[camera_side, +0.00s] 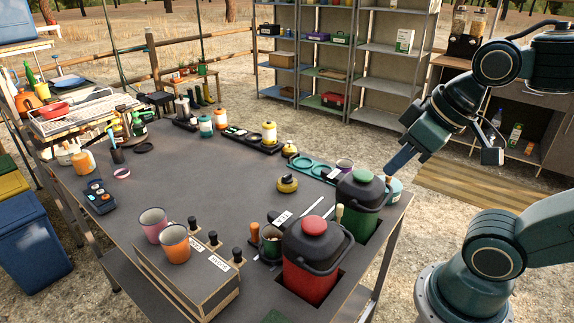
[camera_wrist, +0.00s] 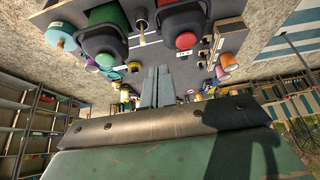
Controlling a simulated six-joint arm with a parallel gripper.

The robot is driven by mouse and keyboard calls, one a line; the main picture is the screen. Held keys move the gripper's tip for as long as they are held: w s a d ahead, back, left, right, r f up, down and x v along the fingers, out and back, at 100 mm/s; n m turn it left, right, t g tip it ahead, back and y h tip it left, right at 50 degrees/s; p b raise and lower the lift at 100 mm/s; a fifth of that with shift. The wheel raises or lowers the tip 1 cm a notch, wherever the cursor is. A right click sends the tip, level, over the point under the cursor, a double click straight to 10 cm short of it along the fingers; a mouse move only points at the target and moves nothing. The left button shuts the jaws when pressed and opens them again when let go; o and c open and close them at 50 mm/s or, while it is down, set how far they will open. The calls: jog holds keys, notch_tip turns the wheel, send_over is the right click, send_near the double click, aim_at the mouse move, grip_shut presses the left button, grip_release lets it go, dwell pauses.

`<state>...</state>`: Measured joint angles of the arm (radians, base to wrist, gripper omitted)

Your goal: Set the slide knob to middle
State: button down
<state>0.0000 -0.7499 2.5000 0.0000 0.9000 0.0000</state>
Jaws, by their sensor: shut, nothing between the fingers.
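My gripper (camera_side: 391,170) is shut and empty, above the table's right edge near the green lidded jug (camera_side: 361,191). Its two grey fingers lie together in the wrist view (camera_wrist: 158,72), pointing over the table. I cannot clearly tell which part is the slide knob. Several dark upright knobs (camera_side: 213,238) stand along the wooden box (camera_side: 205,285) with white labels at the table's front. A small white-labelled dark piece (camera_side: 282,217) lies between the jugs and the table's middle; a white label also shows in the wrist view (camera_wrist: 184,55). The gripper appears apart from all of these.
A red lidded jug (camera_side: 312,255) sits in a cutout at the table's front right; it shows in the wrist view (camera_wrist: 184,38). Pink (camera_side: 153,222) and orange (camera_side: 175,240) cups stand on the box. A yellow-black pot (camera_side: 287,183) stands nearby. The table's middle (camera_side: 205,180) is largely clear.

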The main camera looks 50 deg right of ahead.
jog(key=c, duration=1.2)
grip_release()
jog(key=shift+w+r, duration=0.1)
jog(key=shift+w, duration=0.1)
jog(key=shift+c, duration=0.2)
jog(key=n+g, duration=0.2)
jog(key=g, duration=0.4)
send_over(254, 225)
notch_tip(254, 225, down, 13)
jog(key=shift+a+h, duration=0.3)
jog(key=shift+a, duration=0.05)
jog(key=shift+t, duration=0.3)
jog(key=f, duration=1.4)
jog(key=shift+d, duration=0.35)
